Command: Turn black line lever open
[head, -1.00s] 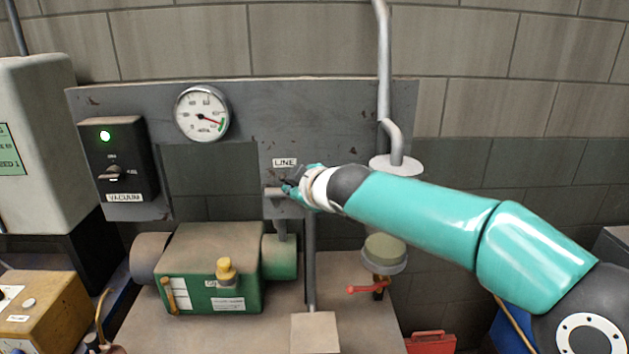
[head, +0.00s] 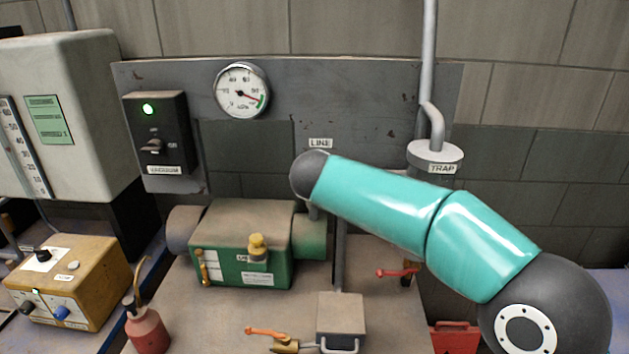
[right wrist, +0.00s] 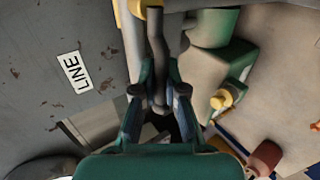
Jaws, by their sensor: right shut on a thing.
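The black line lever (right wrist: 157,55) hangs from a yellow-ended valve on a grey pipe in the right wrist view, pointing down between my fingers. My right gripper (right wrist: 159,82) is shut on its lower part, a dark green finger on each side. The LINE label (right wrist: 76,72) is on the grey panel to the left; it also shows in the head view (head: 320,143). In the head view my teal right arm covers the lever and the gripper. My left gripper is in neither view.
A green pump (head: 240,240) with a yellow cap stands left of my arm. A grey box (head: 340,318) and an orange-handled valve (head: 268,333) are below. The TRAP flange (head: 435,155) and a red-handled valve (head: 398,272) are close to my arm. The gauge (head: 242,90) is above.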

